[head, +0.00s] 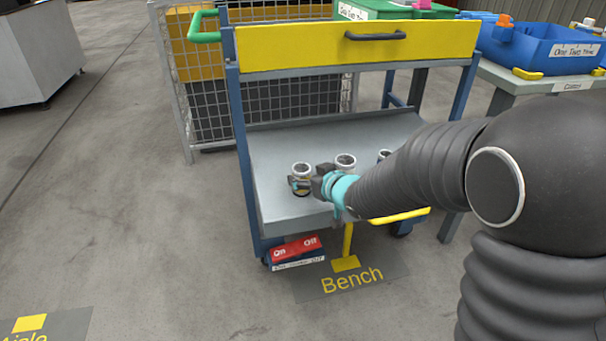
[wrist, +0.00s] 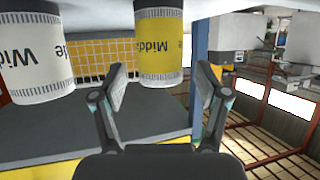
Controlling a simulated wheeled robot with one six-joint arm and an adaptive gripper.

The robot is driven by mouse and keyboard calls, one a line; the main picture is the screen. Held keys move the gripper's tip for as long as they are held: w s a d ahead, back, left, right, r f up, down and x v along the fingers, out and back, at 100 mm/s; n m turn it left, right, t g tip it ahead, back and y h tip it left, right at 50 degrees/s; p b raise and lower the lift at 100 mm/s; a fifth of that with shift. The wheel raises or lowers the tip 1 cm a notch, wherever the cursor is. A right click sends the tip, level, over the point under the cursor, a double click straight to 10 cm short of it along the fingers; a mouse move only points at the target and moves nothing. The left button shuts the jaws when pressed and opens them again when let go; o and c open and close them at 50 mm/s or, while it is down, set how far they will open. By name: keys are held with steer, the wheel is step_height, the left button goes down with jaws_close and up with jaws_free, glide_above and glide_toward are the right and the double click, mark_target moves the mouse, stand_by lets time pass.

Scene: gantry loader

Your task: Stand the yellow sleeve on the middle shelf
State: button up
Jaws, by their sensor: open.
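The yellow sleeve (head: 302,191) stands upright on the grey lower shelf (head: 285,140) of a blue trolley, leftmost of the sleeves in the head view. My gripper (head: 298,184) is at it, partly covering it. In the wrist view, which looks upside down, the yellow sleeve (wrist: 160,45) bears a "Middle" label. The open fingers (wrist: 163,80) are spread on either side of its line, with no clear contact. I cannot tell which surface is the middle shelf.
A white sleeve (wrist: 38,60) stands beside the yellow one; it also shows in the head view (head: 345,162). Another sleeve (head: 384,154) is partly hidden by my arm. A yellow panel (head: 300,52) spans the trolley above the shelf. A mesh cage (head: 210,110) stands behind.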

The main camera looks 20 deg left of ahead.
steer(key=v, duration=0.9)
steer(key=shift+s+d+r+p, duration=0.1)
steer(key=shift+d+r+p, duration=0.05)
steer(key=shift+p, duration=0.25)
steer(key=s+d+r+m+h, duration=0.2)
steer(key=d+h, duration=0.1)
steer(key=d, duration=0.5)
steer(key=s+d+r+m+t+h, duration=0.1)
steer(key=d+r+m+h, duration=0.15)
steer(key=d, duration=0.45)
steer(key=s+d+r+m+h, duration=0.2)
steer(key=d+h, duration=0.2)
steer(key=d, duration=0.4)
steer(key=s+d+m+g, duration=0.1)
steer(key=s+d+g, duration=0.1)
steer(key=s, duration=0.7)
steer(key=s+d+f+m+g, duration=0.1)
steer(key=s+d+m+g, duration=0.1)
steer(key=s, duration=0.7)
steer(key=shift+d+f+g+h, duration=0.3)
steer(key=shift+d+f+h, duration=0.05)
steer(key=shift+d, duration=0.15)
steer(key=shift+c, duration=0.2)
